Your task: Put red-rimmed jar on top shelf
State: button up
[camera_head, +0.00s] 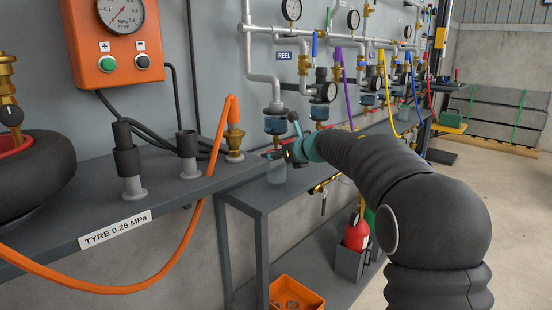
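My gripper (280,152), dark with teal parts, reaches from the right to the grey stand in the middle, near the wall. A small translucent jar (277,173) stands on the grey stand top (257,197), just below the fingertips. I cannot make out a red rim on it; its upper part is partly hidden by my gripper. I cannot tell whether the fingers touch it or how far they are apart. A higher grey shelf (180,200), labelled TYRE 0.25 MPa, is at left. No clearly red-rimmed jar shows elsewhere.
An orange hose (190,245) loops below the left shelf. Dark fittings (128,160) and a brass fitting (234,142) stand on it. Pipes and gauges (292,10) line the wall. An orange bin (295,293) and a red cylinder (356,234) are lower down. Floor is clear at right.

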jog(key=shift+w+a+f+b, duration=0.2)
jog(key=shift+f+b, duration=0.2)
jog(key=shift+f, duration=0.3)
jog(key=shift+f, duration=0.2)
jog(key=o, duration=1.2)
jog(key=shift+o, duration=0.2)
jog(key=shift+r, duration=0.1)
